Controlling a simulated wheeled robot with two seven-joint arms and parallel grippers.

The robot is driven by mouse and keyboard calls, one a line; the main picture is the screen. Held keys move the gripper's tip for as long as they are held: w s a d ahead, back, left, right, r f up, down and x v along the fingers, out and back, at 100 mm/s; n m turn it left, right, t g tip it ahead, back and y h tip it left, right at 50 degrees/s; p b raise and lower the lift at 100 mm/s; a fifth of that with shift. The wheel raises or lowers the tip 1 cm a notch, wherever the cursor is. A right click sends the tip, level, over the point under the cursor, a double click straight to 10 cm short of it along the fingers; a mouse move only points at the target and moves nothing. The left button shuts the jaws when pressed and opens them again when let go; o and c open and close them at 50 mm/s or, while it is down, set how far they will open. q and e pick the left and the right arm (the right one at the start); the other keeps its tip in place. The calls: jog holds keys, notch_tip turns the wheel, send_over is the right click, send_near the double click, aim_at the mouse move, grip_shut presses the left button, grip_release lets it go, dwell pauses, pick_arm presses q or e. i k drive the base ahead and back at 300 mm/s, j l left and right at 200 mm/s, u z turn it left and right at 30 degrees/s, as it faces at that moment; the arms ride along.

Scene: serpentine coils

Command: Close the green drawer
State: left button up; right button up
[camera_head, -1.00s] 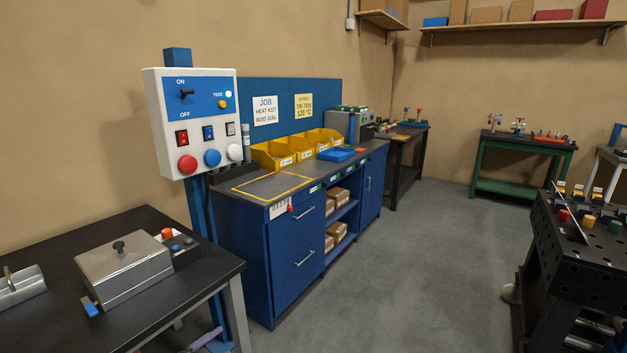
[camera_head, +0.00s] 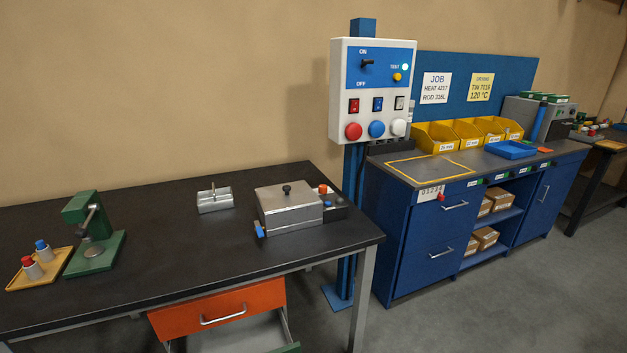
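Under the black-topped table at the left, a strip of green (camera_head: 290,348) shows at the bottom edge of the view. It looks like the top of the green drawer's front, with a grey side wall (camera_head: 286,327) running back from it, so this drawer appears pulled out. Most of it is cut off by the picture's lower edge. Above it is an orange drawer front (camera_head: 188,316) with a silver handle (camera_head: 222,319); how far it stands out, if at all, is hard to tell. Neither of my grippers is in view.
The black table (camera_head: 150,225) carries a green press (camera_head: 95,250), a yellow tray (camera_head: 42,275) and a metal box (camera_head: 289,207). A control panel (camera_head: 372,92) stands on a blue post beside it. A blue workbench (camera_head: 425,240) is at the right, with open floor (camera_head: 500,305) in front.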

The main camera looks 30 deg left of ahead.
aim_at(268, 331)
jog(key=u, duration=1.8)
jog(key=l, duration=0.4)
